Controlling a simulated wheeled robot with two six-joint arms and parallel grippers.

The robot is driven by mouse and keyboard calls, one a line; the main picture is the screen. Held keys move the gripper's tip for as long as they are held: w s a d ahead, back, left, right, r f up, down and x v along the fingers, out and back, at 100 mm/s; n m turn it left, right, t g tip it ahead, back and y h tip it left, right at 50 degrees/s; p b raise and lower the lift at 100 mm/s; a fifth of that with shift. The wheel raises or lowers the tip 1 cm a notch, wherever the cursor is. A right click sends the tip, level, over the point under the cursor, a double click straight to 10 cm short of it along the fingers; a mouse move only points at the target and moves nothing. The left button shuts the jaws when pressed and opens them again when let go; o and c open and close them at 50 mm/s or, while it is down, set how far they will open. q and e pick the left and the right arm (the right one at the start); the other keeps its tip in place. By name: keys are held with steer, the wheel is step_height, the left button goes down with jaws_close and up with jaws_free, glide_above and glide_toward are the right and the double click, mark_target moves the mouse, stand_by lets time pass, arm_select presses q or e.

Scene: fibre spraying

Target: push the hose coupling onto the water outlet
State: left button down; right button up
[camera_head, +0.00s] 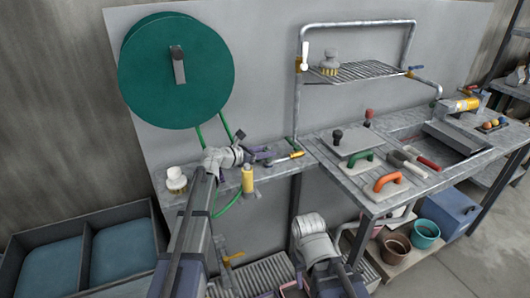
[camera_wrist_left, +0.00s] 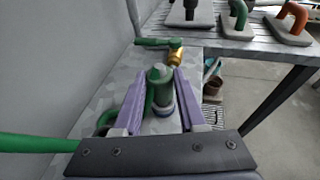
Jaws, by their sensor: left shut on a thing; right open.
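My left gripper (camera_head: 262,155) is shut on a green-and-grey cylindrical piece, seen upright between its purple fingers in the left wrist view (camera_wrist_left: 160,88); I take it for the hose coupling. Green hose (camera_wrist_left: 35,143) runs close by at the left of that view. Just beyond the fingertips is a brass fitting (camera_wrist_left: 175,57) with a green lever, perhaps the water outlet; it stands apart from the held piece. In the head view a brass-coloured end (camera_head: 297,155) shows right of the gripper.
A green hose reel (camera_head: 175,72) hangs on the wall. A white brush (camera_head: 176,180) and a yellow cylinder (camera_head: 248,181) are near the left arm. The workbench (camera_head: 345,178) at right carries trowels and floats. A pipe frame with a wire shelf (camera_head: 360,71) stands behind.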

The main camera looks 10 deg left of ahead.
arm_select(q)
steer(key=shift+f+b, duration=0.5)
steer(key=shift+f, duration=0.1)
steer(key=shift+c, duration=2)
jaws_free()
steer(key=shift+s+a, duration=0.1)
steer(key=p+v, duration=0.2)
steer(key=v, duration=0.4)
steer(key=shift+r, duration=0.1)
steer(key=shift+v, duration=0.8)
